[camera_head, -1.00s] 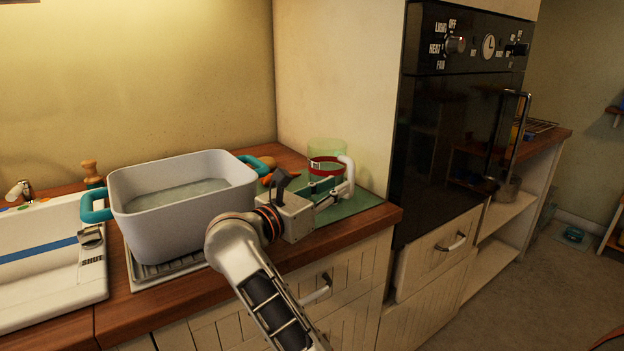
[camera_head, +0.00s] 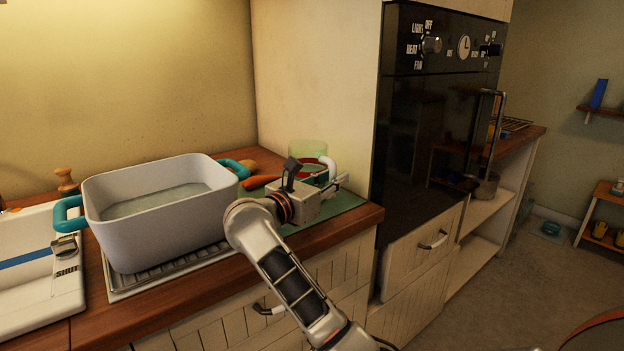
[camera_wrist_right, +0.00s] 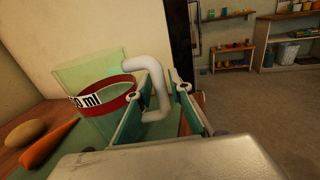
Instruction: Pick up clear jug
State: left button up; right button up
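The clear jug is a greenish see-through vessel with a red band and a white handle. It stands upright at the back of the worktop in the head view (camera_head: 308,152), partly hidden by my right gripper. In the right wrist view the jug (camera_wrist_right: 88,72) is at the left, with its white handle (camera_wrist_right: 157,72) reaching between my fingers. My right gripper (camera_wrist_right: 162,108) is open, one finger on each side of the handle's lower part. I cannot tell whether either finger touches it. The fingertips are mostly hidden in the head view. My left gripper is not in view.
A large grey-white tub (camera_head: 160,225) of water with teal handles stands left of my right arm, on a metal drainer. A carrot (camera_wrist_right: 48,142) and a potato (camera_wrist_right: 25,133) lie left of the jug. The black oven (camera_head: 430,150) rises to the right.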

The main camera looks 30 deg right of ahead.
grip_shut()
jog(key=shift+r, duration=0.1)
jog(key=shift+r, duration=0.15)
